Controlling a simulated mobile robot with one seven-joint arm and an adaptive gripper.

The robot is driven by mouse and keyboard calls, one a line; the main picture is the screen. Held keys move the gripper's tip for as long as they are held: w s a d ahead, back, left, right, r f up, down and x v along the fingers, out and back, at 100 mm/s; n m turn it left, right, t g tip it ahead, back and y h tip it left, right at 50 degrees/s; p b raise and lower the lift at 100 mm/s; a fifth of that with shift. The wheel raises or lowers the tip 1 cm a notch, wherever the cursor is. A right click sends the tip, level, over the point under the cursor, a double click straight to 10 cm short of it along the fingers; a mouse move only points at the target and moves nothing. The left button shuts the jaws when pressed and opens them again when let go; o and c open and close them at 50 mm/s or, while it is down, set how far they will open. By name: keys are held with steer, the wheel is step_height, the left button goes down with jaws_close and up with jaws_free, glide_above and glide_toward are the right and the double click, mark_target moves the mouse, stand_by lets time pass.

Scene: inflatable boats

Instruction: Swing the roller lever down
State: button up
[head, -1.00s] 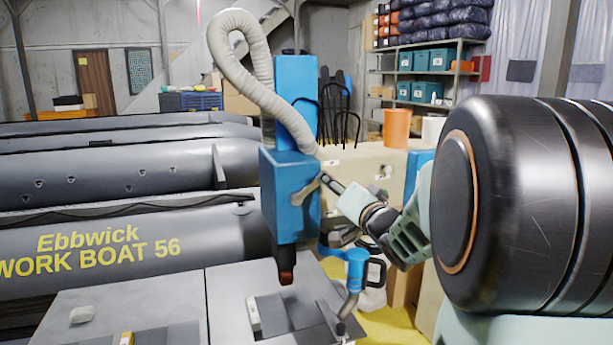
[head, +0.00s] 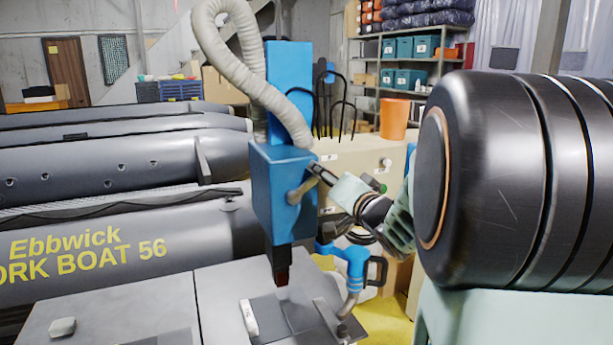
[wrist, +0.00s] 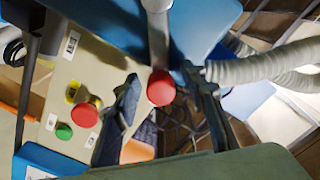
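The blue roller machine (head: 285,185) stands over the grey bench. Its lever (head: 300,191) is a short grey bar on the side of the blue housing, slanting up to the right. In the wrist view the lever is a grey rod (wrist: 158,35) ending in a round red knob (wrist: 161,88). My gripper (head: 316,171) is beside the housing at the lever's outer end, which it hides in the head view. In the wrist view my gripper (wrist: 160,77) is open, one finger on each side of the knob. I cannot tell whether they touch it.
A beige cabinet (head: 350,155) behind carries a red button (wrist: 85,114) and a green button (wrist: 64,131). A ribbed hose (head: 235,55) loops above the machine. A blue handled tool (head: 352,262) is below my gripper. Grey boats (head: 110,235) lie to the left.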

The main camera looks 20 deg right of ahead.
steer(key=shift+c, duration=0.6)
jaws_close()
